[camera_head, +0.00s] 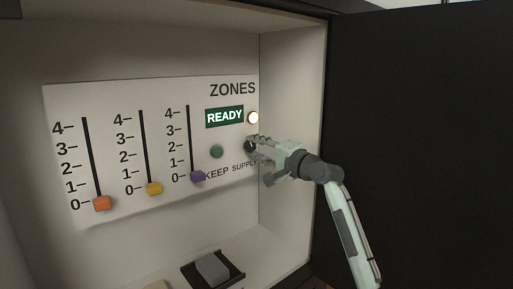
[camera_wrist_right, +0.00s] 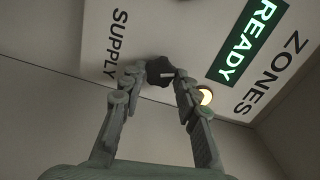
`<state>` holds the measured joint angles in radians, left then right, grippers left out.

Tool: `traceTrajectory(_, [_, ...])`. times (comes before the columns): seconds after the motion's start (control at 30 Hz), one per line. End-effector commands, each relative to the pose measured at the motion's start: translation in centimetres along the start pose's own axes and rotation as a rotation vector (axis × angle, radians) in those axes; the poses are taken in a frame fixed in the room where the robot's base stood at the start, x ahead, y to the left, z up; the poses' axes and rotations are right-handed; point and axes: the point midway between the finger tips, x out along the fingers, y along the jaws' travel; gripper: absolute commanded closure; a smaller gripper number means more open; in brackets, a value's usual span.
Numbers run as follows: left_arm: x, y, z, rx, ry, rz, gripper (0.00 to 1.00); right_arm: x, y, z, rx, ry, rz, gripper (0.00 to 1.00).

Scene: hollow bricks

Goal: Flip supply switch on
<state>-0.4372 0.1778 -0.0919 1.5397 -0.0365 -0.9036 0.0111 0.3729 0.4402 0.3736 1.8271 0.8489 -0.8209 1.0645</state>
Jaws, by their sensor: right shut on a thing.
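The supply switch is a dark round knob (camera_head: 249,146) on the right side of the white panel (camera_head: 75,100), above the word SUPPLY. My left gripper is not in view.
Orange (camera_head: 102,204), yellow (camera_head: 153,188) and purple (camera_head: 198,177) sliders sit near 0. The cabinet's right wall (camera_head: 291,100) is close to my gripper. A grey block on a dark base (camera_head: 212,269) stands below.

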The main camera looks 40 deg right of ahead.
Motion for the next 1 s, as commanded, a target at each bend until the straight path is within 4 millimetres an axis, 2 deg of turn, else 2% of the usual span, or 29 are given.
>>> traceTrajectory(0.2, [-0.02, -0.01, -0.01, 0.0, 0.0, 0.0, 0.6, 0.0, -0.01, -0.06, 0.182, 0.002, -0.002, 0.98])
traceTrajectory(0.5, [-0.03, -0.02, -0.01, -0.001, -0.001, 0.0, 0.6, 0.0, 0.01, -0.08, 0.346, 0.002, -0.003, 0.98])
traceTrajectory(1.0, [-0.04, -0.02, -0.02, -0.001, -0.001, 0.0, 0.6, -0.02, 0.09, -0.1, 0.414, 0.003, -0.001, 0.97])
